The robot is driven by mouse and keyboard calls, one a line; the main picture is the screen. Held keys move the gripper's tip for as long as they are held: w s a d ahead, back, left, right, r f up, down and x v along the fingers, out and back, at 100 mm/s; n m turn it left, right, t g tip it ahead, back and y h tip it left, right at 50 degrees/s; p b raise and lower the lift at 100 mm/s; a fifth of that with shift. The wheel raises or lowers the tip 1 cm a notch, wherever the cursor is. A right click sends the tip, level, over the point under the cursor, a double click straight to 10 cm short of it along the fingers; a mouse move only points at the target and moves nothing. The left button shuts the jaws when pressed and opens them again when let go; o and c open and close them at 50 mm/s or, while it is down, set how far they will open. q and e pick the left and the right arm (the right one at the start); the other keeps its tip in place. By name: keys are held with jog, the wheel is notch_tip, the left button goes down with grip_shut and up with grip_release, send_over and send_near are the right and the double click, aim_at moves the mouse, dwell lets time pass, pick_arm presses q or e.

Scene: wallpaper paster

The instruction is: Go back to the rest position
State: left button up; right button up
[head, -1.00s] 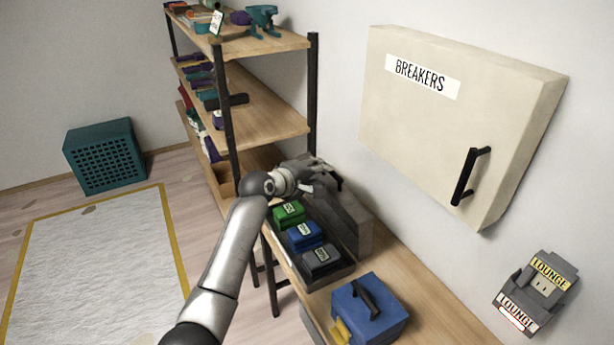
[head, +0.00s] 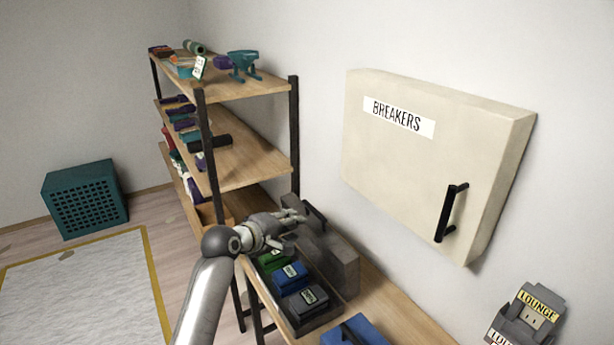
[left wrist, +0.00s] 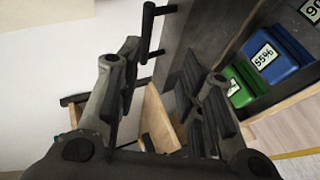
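My left gripper (head: 300,212) is in the middle of the head view, above the back end of the workbench beside the shelf rack. In the left wrist view its fingers (left wrist: 160,88) stand apart with nothing held between them. Below it in the head view is a dark tray (head: 318,318) with a green box (head: 271,259), a blue box (head: 291,277) and a grey box (head: 307,299). My gripper looks clear of these boxes. My right gripper is not in view.
A shelf rack (head: 247,157) with several items stands behind my left gripper. The cream BREAKERS cabinet (head: 410,170) is on the wall to the right. A blue case (head: 355,332) sits on the bench (head: 395,305). A teal crate (head: 85,200) stands on the floor at left.

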pick_arm(q)
jog(key=s+a+f+m+g+y, duration=0.2)
jog(key=s+a+f+m, duration=0.1)
jog(key=s+f, duration=0.65)
jog(key=s+a+f+m+g+y, duration=0.1)
jog(key=s+a+f+m+g, duration=0.15)
jog(key=s+f, duration=0.75)
jog(key=s+a+r+m+g+y, duration=0.1)
jog(key=s+a+m+g+y, duration=0.15)
jog(key=s, duration=0.95)
jog(key=s+a+r+m+g+y, duration=0.1)
jog(key=s+a+m, duration=0.25)
jog(key=s, duration=0.95)
notch_tip(320, 180, down, 26)
jog(key=s+f+g, duration=0.1)
jog(key=s+a+f+g, duration=0.1)
jog(key=s+a+f, duration=0.1)
jog(key=s+f, duration=1.4)
jog(key=shift+s+a+f+g+b, duration=0.15)
jog(key=shift+s+f+g+b, duration=0.15)
jog(key=shift+s, duration=0.2)
